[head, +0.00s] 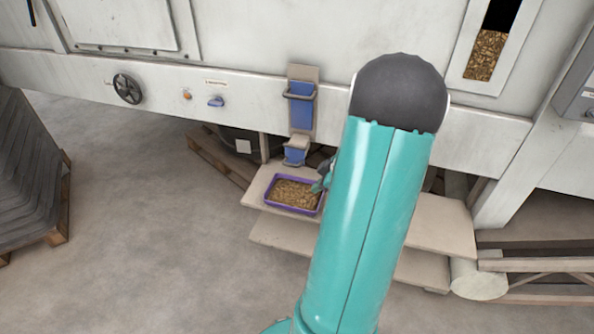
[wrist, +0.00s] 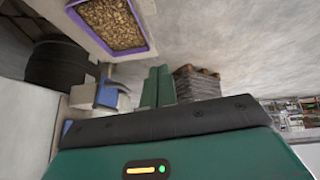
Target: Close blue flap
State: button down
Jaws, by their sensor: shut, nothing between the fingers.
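A beige chute on the machine front carries a blue panel with a grey handle bar (head: 302,112). Below it is a blue piece at the spout (head: 295,155), also seen in the wrist view (wrist: 108,97); I cannot tell which of the two is the flap. My gripper (head: 322,180) is low, to the right of the spout and beside the tray, partly hidden behind my arm. In the wrist view its green fingers (wrist: 158,72) are together and empty, apart from the blue piece in the picture.
A purple tray of pellets (head: 268,205) stands on a beige step (head: 436,224) below the spout; it also shows in the wrist view (wrist: 152,52). A handwheel (head: 127,89) and a blue knob (head: 216,101) are on the machine rail to the left.

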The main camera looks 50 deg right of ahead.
jog(key=s+d+f+n+g+h, duration=0.2)
jog(key=s+d+f+g+h, duration=0.2)
jog(key=s+d+f+h, duration=0.4)
jog(key=w+a+r+n+t, duration=0.4)
jog(key=w+a+r+t, duration=0.55)
jog(key=a+t, duration=0.2)
send_near(287, 165)
jog(key=w, duration=0.4)
jog(key=shift+w+d+f+y, duration=0.15)
jog(key=shift+w+d+y, duration=0.05)
jog(key=shift+d, duration=0.2)
jog(key=shift+w+d+f+y, duration=0.15)
jog(key=shift+w+d+y, duration=0.05)
jog(key=shift+d, duration=0.2)
jog(key=shift+w+d+f, duration=0.2)
jog(key=shift+d, duration=0.25)
jog(key=shift+f, duration=0.1)
